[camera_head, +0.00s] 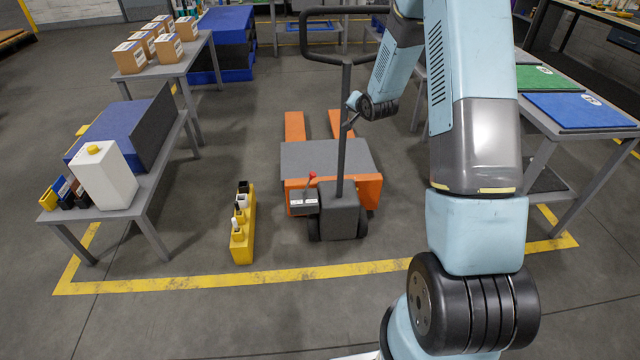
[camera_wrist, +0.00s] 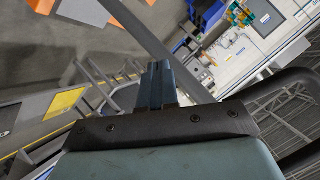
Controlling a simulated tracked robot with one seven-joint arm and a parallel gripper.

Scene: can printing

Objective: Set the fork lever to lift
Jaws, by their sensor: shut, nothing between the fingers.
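The orange pallet truck (camera_head: 360,188) stands on the floor in the middle of the head view, with a grey top and two forks pointing away. Its dark upright tiller (camera_head: 341,160) ends in a loop handle at the top. The fork lever (camera_head: 309,181), with a red knob, stands up from a small box with white labels left of the tiller's foot. My gripper (camera_head: 346,126) is beside the tiller, higher than the lever and apart from it. In the wrist view my gripper (camera_wrist: 157,66) is shut and empty, with the tiller (camera_wrist: 165,50) running diagonally behind the fingers. The lever is not identifiable there.
A yellow holder (camera_head: 243,230) with bottles stands on the floor left of the truck. A left bench holds a white canister (camera_head: 104,178) and a blue box. A right table carries green and blue mats (camera_head: 580,110). Floor in front of the truck is clear.

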